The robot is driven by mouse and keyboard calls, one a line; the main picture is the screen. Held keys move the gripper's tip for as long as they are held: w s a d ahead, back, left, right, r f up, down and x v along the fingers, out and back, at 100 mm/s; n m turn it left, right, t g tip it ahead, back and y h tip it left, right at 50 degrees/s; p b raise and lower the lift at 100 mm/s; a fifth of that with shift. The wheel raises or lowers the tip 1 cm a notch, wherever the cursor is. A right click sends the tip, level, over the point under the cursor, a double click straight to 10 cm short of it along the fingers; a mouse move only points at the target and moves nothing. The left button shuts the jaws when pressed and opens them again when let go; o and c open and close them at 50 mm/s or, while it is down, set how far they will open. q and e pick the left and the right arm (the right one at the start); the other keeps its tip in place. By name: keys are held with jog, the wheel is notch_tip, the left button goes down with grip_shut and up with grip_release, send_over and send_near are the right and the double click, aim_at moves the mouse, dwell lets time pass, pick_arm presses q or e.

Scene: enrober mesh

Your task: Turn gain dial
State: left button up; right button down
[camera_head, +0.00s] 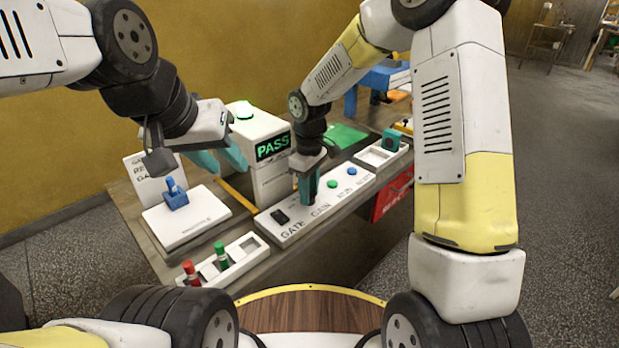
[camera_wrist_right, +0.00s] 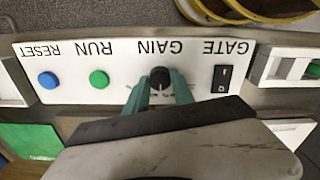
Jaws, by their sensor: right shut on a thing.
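The gain dial (camera_wrist_right: 159,78) is a round black knob above the GAIN label on a white control panel (camera_wrist_right: 62,58). My right gripper (camera_wrist_right: 159,90) is shut on it, with one teal finger on each side of the knob. In the head view my right gripper (camera_head: 308,186) points down at the panel and its fingers hide the dial. My left gripper (camera_head: 221,157) hangs over the table at the left, above and beside a white block with a blue-handled piece (camera_head: 175,194). Its teal fingers look spread apart with nothing between them.
The panel also bears a black GATE switch (camera_head: 279,216), a green RUN button (camera_head: 332,184) and a blue RESET button (camera_head: 351,171). A box with a green PASS display (camera_head: 273,147) stands behind. A white tray (camera_head: 247,247) with red and green pieces is at the front left.

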jog(key=m, duration=0.4)
jog(key=shift+m, duration=0.4)
dwell(0.4)
jog(key=c, duration=1.1)
grip_release()
jog(key=shift+r, duration=0.1)
notch_tip(320, 180, up, 8)
jog(key=shift+f, duration=0.25)
jog(key=shift+r, duration=0.1)
